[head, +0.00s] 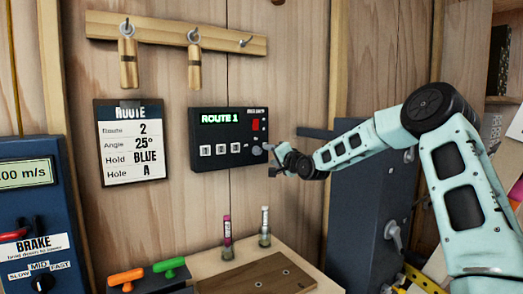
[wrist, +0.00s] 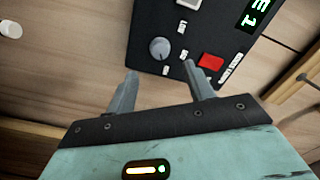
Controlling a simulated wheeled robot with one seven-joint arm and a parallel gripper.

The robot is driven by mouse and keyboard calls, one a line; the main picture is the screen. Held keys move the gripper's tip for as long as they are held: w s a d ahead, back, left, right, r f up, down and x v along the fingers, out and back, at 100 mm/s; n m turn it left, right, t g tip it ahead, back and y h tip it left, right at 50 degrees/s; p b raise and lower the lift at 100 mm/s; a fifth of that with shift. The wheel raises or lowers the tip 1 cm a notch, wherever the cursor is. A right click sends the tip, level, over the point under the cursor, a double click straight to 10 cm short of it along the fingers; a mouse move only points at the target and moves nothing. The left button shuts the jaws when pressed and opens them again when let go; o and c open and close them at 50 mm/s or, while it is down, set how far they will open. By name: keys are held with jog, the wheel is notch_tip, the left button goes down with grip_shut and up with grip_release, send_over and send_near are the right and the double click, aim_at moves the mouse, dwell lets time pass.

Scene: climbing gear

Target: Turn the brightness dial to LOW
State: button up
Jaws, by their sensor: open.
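The brightness dial is a round grey knob (wrist: 160,48) on the black control box (head: 205,160). In the head view the dial (head: 257,150) sits at the box's lower right, close to my gripper. In the head view my gripper (head: 272,160) is at the box's lower right corner.
The box has a lit ROUTE 1 display (head: 220,118), several white buttons and a red button (wrist: 211,62). A route card (head: 130,142) hangs left of it. A dark blue cabinet (head: 355,205) stands behind my arm. Two small tubes (head: 227,232) stand on the bench below.

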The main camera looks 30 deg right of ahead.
aim_at(259, 151)
jog(key=w+p, duration=0.2)
jog(key=w, duration=0.5)
jog(key=shift+w+a, duration=0.2)
jog(key=c, duration=1)
